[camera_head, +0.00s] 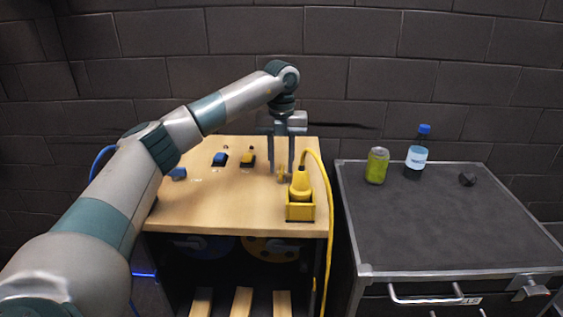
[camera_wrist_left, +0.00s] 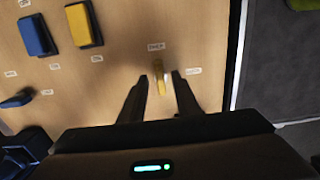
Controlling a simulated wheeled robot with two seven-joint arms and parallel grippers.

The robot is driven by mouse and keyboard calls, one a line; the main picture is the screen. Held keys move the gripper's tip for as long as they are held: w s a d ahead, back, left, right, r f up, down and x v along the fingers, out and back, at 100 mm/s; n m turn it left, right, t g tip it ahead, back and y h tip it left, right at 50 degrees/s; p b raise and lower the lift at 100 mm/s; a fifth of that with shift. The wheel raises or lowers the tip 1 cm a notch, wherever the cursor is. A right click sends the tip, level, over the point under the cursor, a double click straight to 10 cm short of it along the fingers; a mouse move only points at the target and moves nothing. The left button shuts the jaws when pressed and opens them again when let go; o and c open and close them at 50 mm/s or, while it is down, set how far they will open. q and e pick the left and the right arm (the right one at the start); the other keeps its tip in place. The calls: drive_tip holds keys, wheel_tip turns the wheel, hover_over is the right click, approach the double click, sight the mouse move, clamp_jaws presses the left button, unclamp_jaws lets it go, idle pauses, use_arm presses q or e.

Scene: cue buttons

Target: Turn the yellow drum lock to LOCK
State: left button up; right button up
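The yellow drum lock (camera_wrist_left: 159,77) is a small upright piece on the wooden panel, near its right edge; it also shows, small, in the head view (camera_head: 281,171). Small white labels sit above it and to its right in the wrist view; their print is too blurred to read for sure. My left gripper (camera_wrist_left: 163,82) points down at the panel, open, with one finger on each side of the lock. A narrow gap seems to show at the left finger; I cannot tell whether the right finger touches. My right gripper is not in view.
A yellow holder (camera_head: 300,211) with a yellow corded device (camera_head: 301,186) stands just in front of the left gripper. Blue (camera_head: 220,159) and yellow (camera_head: 248,160) switches lie left. A can (camera_head: 377,166) and bottle (camera_head: 417,155) stand on the dark cabinet (camera_head: 440,215).

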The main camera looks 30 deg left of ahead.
use_arm(q)
drive_tip(key=shift+f, duration=0.2)
clamp_jaws()
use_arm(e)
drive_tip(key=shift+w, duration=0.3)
